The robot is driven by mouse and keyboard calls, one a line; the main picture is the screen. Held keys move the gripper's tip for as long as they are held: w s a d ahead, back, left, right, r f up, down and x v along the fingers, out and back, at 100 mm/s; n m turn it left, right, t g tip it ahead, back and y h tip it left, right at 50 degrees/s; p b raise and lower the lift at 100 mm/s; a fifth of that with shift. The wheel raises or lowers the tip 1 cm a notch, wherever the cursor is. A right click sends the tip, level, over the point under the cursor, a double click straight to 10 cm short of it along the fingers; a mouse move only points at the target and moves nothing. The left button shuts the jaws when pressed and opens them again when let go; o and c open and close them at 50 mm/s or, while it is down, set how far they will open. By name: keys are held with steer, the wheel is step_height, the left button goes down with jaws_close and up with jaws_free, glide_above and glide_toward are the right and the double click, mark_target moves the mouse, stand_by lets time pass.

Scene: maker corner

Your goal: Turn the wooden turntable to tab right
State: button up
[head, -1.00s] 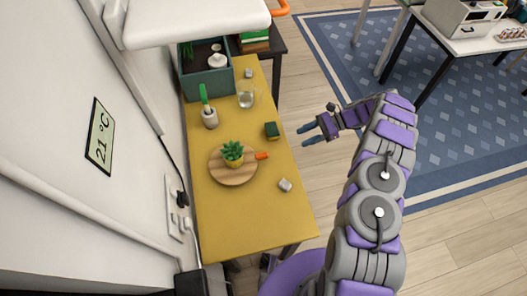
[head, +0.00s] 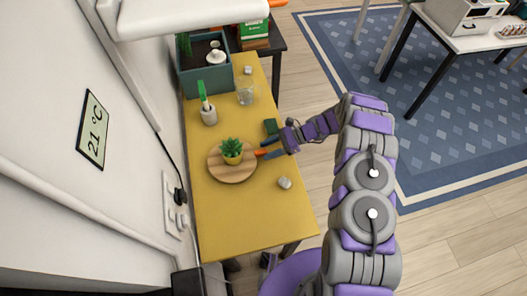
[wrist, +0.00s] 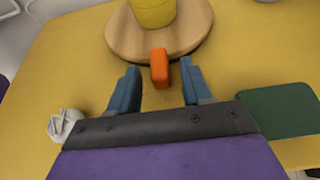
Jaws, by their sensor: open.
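The round wooden turntable (head: 222,172) lies on the yellow table, with a green plant in a yellow pot (head: 232,158) on it. Its orange tab (head: 260,152) points right in the head view. In the wrist view the turntable (wrist: 125,42) is at the top and the tab (wrist: 159,68) points down toward me. My gripper (head: 268,152) is over the table at the turntable's right side. Its blue fingers (wrist: 161,84) are open on either side of the tab, with gaps between them and it.
A dark green block (head: 271,127) lies close behind my gripper, also at the right in the wrist view (wrist: 278,110). A small pale object (head: 284,183) is nearer. A cup with a green item (head: 208,115), a glass (head: 245,92) and a teal box (head: 207,80) stand farther back. The front table is clear.

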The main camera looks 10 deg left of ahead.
steer(key=shift+x, duration=1.25)
steer(key=shift+c, duration=0.3)
jaws_close()
